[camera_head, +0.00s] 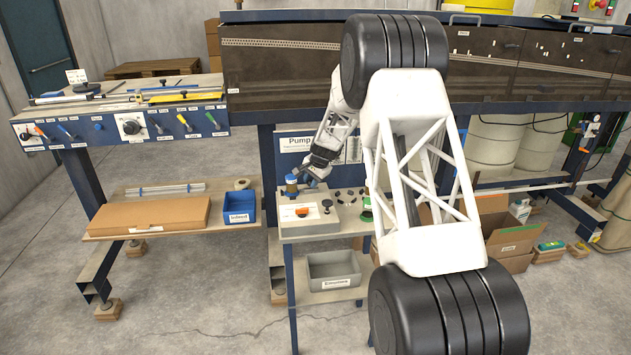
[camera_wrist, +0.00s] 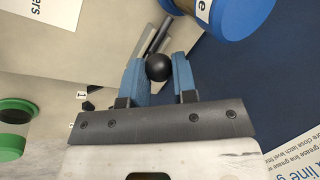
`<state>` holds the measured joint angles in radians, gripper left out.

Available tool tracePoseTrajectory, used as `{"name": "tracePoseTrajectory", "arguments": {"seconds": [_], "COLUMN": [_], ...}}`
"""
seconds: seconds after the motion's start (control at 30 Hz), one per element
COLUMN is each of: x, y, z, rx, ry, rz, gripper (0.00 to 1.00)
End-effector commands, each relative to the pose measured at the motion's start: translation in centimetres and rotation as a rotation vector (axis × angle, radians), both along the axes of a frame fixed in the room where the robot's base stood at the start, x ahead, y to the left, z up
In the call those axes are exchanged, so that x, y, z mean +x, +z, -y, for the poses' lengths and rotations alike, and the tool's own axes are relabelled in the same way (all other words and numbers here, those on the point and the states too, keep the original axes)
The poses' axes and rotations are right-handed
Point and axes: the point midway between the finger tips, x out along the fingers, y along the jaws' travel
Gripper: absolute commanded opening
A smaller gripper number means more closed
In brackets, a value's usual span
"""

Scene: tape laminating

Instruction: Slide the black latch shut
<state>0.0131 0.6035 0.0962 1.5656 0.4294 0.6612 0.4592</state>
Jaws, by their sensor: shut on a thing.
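In the wrist view, the black latch shows as a round black knob (camera_wrist: 158,67) at the end of a grey rod (camera_wrist: 157,38). My gripper (camera_wrist: 160,70) has its two blue fingers on either side of the knob and is shut on it. In the head view, my gripper (camera_head: 312,172) is beside the small pump station (camera_head: 318,222), near a blue-capped container (camera_head: 291,184). The latch itself is too small and hidden by my gripper to make out there.
A large blue-rimmed cylinder (camera_wrist: 236,15) stands close to my fingers in the wrist view. A green-rimmed container (camera_wrist: 14,140) is at the lower left. In the head view, a grey bin (camera_head: 333,268) sits under the station and a blue bin (camera_head: 239,207) stands left of it.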

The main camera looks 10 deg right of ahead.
Motion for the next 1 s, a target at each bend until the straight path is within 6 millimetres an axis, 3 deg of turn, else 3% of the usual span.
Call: {"name": "tracePoseTrajectory", "arguments": {"seconds": [0.1, 0.37, 0.4, 0.57, 1.0], "x": [-0.04, -0.04, -0.04, -0.03, -0.13], "y": [-0.07, -0.08, -0.08, -0.04, 0.48], "z": [-0.94, -1.14, -1.16, -1.11, -0.88], "rx": [0.0, 0.0, 0.001, 0.001, 0.0], "ry": [0.0, 0.0, 0.001, 0.0, 0.0], "rz": [-0.001, -0.001, -0.002, -0.001, 0.0], "gripper": [0.0, 0.0, 0.31, 0.53, 0.53]}}
